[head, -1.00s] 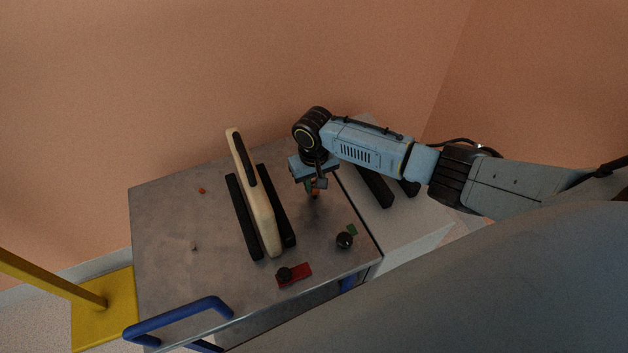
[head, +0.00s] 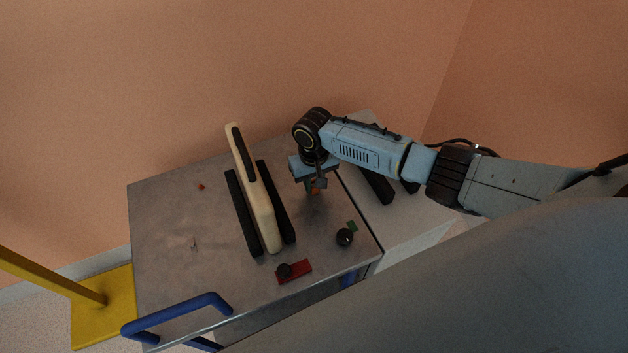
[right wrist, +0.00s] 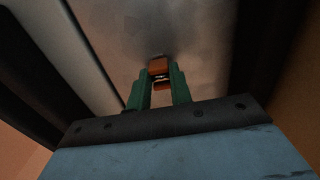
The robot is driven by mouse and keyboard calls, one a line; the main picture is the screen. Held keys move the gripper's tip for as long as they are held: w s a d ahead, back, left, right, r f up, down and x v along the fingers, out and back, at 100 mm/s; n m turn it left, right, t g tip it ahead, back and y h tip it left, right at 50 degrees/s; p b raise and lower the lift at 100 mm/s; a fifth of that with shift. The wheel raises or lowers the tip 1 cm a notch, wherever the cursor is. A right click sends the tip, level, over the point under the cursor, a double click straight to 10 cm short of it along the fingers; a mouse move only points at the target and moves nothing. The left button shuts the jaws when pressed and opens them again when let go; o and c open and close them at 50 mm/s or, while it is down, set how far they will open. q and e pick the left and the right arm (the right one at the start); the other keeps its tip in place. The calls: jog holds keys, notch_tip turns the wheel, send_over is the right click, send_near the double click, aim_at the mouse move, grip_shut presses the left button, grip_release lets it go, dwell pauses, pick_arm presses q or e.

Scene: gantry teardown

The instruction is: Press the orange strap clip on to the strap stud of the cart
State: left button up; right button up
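My right gripper (head: 313,190) points down over the right part of the cart's grey top (head: 165,220). In the right wrist view, its two green fingers (right wrist: 158,80) are closed around the orange strap clip (right wrist: 158,67), which shows between and just past the tips. In the head view the clip is mostly hidden by the gripper. The clip is at or close above the cart top; I cannot tell whether it touches. The strap stud cannot be made out, and a dark patch lies by the clip in the wrist view. My left gripper is not in view.
A cream bar (head: 256,195) stands between black rails (head: 241,215) left of the gripper. A red piece (head: 295,271) with a black knob, another black knob (head: 344,237) and a blue handle (head: 180,312) are at the front. The cart top's left side is mostly clear.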

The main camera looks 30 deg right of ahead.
jog(key=o, duration=0.5)
jog(key=shift+c, duration=0.2)
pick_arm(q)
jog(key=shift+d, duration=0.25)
pick_arm(e)
jog(key=shift+o, duration=0.3)
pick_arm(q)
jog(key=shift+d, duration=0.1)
pick_arm(e)
notch_tip(320, 180, up, 7)
jog(key=p, duration=0.2)
jog(key=shift+r+p, duration=0.2)
jog(key=shift+p, duration=0.2)
pick_arm(q)
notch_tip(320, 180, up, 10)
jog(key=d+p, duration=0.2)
jog(key=p, duration=0.5)
pick_arm(e)
notch_tip(320, 180, up, 10)
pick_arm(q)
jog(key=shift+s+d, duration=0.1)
